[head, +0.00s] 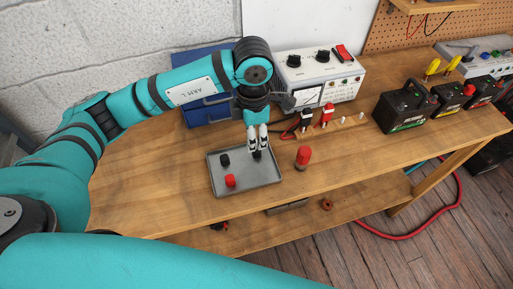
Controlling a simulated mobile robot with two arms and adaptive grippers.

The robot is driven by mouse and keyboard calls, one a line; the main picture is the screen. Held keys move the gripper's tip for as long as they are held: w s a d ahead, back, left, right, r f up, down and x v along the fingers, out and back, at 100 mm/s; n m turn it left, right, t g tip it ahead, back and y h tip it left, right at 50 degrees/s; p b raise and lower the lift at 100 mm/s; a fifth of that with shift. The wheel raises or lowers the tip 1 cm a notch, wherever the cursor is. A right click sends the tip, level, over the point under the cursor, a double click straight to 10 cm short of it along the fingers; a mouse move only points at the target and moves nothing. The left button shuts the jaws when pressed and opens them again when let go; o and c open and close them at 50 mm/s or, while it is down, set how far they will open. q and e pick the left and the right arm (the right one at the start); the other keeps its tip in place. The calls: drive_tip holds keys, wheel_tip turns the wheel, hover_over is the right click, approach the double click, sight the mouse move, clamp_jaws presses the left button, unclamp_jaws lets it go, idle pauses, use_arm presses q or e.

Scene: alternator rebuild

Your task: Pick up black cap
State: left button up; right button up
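A black cap (225,160) stands in the grey metal tray (215,188), toward its back left. A red cap (230,181) stands in front of it in the same tray. My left gripper (257,152) points down over the back right part of the tray, to the right of the black cap. A dark shape shows at its fingertips; I cannot tell whether it is a second black cap or the tips themselves, nor whether the fingers are shut. My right gripper is out of view.
A red cylinder (303,158) stands on the workbench (345,160) just right of the tray. Behind are a blue drawer box (197,113), a test meter (335,80) and a strip with red and black clips (325,122). Black batteries (405,108) stand at the right. The bench front is mostly clear.

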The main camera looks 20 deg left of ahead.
sight(257, 152)
use_arm(q)
drive_tip(key=shift+f, duration=0.3)
drive_tip(key=f+p, duration=0.2)
drive_tip(key=f, duration=0.3)
drive_tip(key=shift+a+f, duration=0.1)
drive_tip(key=shift+a, duration=0.1)
drive_tip(key=c, duration=0.4)
